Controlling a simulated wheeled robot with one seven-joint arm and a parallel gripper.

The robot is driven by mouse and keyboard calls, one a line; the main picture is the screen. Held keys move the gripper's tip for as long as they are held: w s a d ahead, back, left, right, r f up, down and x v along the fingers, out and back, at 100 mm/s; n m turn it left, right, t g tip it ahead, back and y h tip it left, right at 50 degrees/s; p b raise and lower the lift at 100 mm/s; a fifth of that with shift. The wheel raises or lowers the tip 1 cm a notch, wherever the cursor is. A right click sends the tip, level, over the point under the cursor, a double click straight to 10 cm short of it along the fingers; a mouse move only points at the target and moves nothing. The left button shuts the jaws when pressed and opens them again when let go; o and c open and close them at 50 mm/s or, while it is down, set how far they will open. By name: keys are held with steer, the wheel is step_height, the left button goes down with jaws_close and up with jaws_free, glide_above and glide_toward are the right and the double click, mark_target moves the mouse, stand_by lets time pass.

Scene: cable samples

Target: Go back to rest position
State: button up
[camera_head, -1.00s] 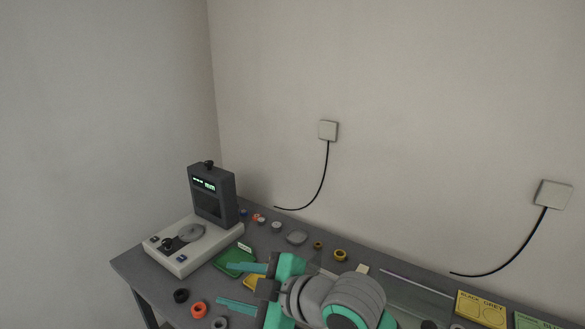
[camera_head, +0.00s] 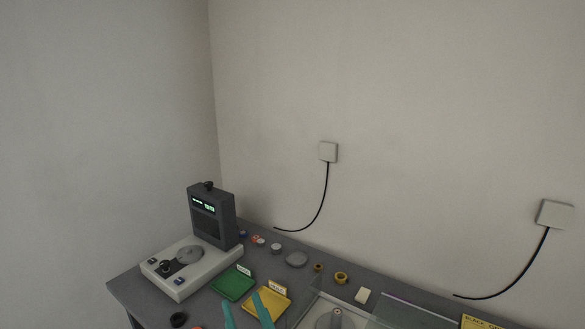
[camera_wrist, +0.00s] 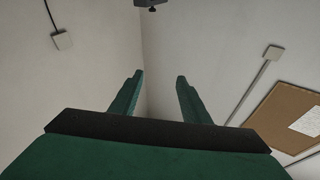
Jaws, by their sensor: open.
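My gripper (camera_head: 245,312) shows only as two teal fingers at the bottom edge of the head view, with a gap between them. In the wrist view the gripper (camera_wrist: 158,80) is open, its two green fingers apart with nothing between them. The rest of my arm is out of the head view.
The grey table (camera_head: 125,290) holds a device with a dark display (camera_head: 212,215), a green tray (camera_head: 232,283), a yellow tray (camera_head: 284,302) and several small rings. A clear-walled case (camera_head: 370,316) stands at right. A cork board (camera_wrist: 285,118) hangs on the wall.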

steer(key=s+d+f+m+g+h, duration=0.1)
steer(key=s+d+f+m+h, duration=0.25)
steer(key=s+f, duration=0.55)
steer(key=s+d+f+m+h, duration=0.2)
steer(key=s+f+m+h, duration=0.3)
steer(key=f, duration=0.7)
steer(key=s+d+f+n+g, duration=0.1)
steer(key=s+d+f+n, duration=0.1)
steer(key=s, duration=0.9)
steer(key=s+d+f+n+g, duration=0.1)
steer(key=s+d+f+n, duration=0.1)
steer(key=s, duration=0.9)
steer(key=shift+d+f+n+g+h, duration=0.2)
steer(key=shift+f+n+g+h, duration=0.2)
steer(key=shift+f, duration=0.25)
steer(key=shift+s, duration=0.1)
